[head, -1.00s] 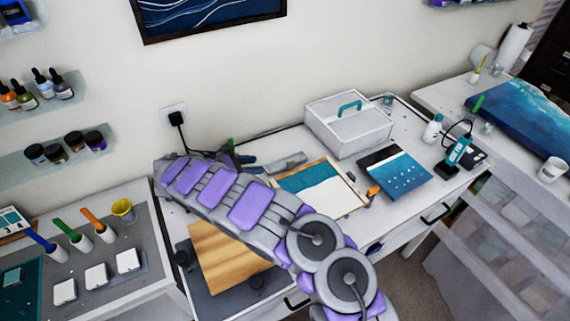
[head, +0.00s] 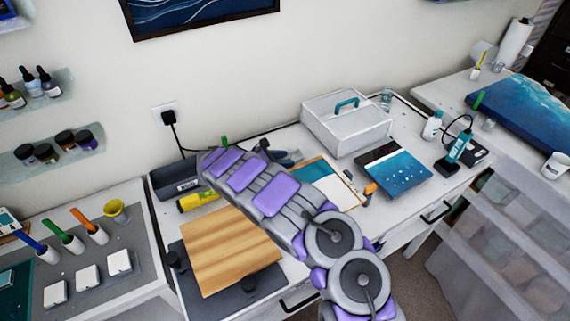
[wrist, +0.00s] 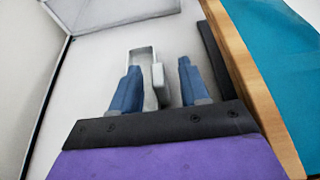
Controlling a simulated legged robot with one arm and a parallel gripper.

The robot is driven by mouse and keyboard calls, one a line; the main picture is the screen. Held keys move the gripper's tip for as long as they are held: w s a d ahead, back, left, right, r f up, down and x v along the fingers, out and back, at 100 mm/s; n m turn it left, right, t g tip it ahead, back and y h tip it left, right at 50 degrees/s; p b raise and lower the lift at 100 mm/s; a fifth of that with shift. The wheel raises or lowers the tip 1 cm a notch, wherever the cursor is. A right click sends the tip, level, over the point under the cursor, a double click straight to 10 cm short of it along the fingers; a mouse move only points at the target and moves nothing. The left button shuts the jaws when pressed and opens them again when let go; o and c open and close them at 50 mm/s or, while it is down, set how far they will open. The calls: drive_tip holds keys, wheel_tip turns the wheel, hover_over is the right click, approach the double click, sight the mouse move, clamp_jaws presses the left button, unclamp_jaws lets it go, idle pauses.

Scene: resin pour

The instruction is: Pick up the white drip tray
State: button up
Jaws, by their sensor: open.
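A small pale grey-white piece (wrist: 158,76) with raised edges lies on the white worktop in the wrist view. It looks like the drip tray, though I see only part of it. My gripper (wrist: 159,66) is open, with one blue finger on each side of the piece's near part. I cannot tell whether either finger touches it. In the head view my gripper (head: 286,158) is low over the back of the worktop, left of the white caddy. The tray is mostly hidden there by my arm and gripper.
A white caddy (head: 345,132) with a teal handle stands to the right. A wood-edged teal and white panel (head: 326,182) lies close beside my gripper. A dark box (head: 175,180), yellow cylinder (head: 199,200) and wooden board (head: 225,250) are to the left.

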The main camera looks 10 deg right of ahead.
drive_tip(key=shift+w+d+f, duration=0.25)
drive_tip(key=shift+d+f, duration=0.15)
drive_tip(key=shift+d, duration=0.15)
drive_tip(key=shift+w+d+f, duration=0.15)
drive_tip(key=shift+w+f, duration=0.05)
drive_tip(key=shift+a+r, duration=0.1)
drive_tip(key=shift+a, duration=0.1)
drive_tip(key=shift+d, duration=0.5)
drive_tip(key=c, duration=0.6)
drive_tip(key=shift+a, duration=0.1)
clamp_jaws()
drive_tip(key=shift+a, duration=0.2)
